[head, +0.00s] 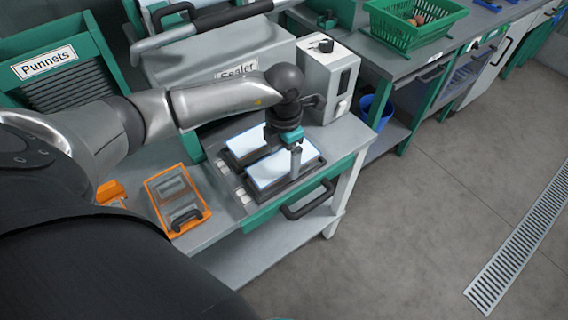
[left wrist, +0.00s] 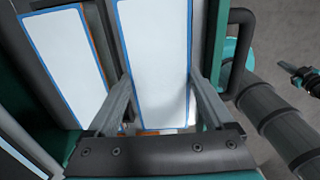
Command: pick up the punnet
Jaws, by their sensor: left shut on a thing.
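Two black punnets with white, blue-edged tops lie side by side in the sealer's dark tray frame (head: 292,188). The nearer punnet (head: 276,170) is the one at my left gripper (head: 296,158). My left gripper points down over it, with one finger on either side, shut on it. In the left wrist view, this punnet (left wrist: 152,45) shows between the fingers (left wrist: 160,88), and the farther punnet (left wrist: 62,50) lies to the left. The gripper hides part of the held punnet's far end, and its underside is hidden.
The grey sealer (head: 215,62) and a white control box (head: 328,80) stand behind. A black handle (head: 308,203) juts from the bench front. An orange-edged tray (head: 178,200) lies left. A green crate (head: 412,25) sits on another bench. The floor at right is clear.

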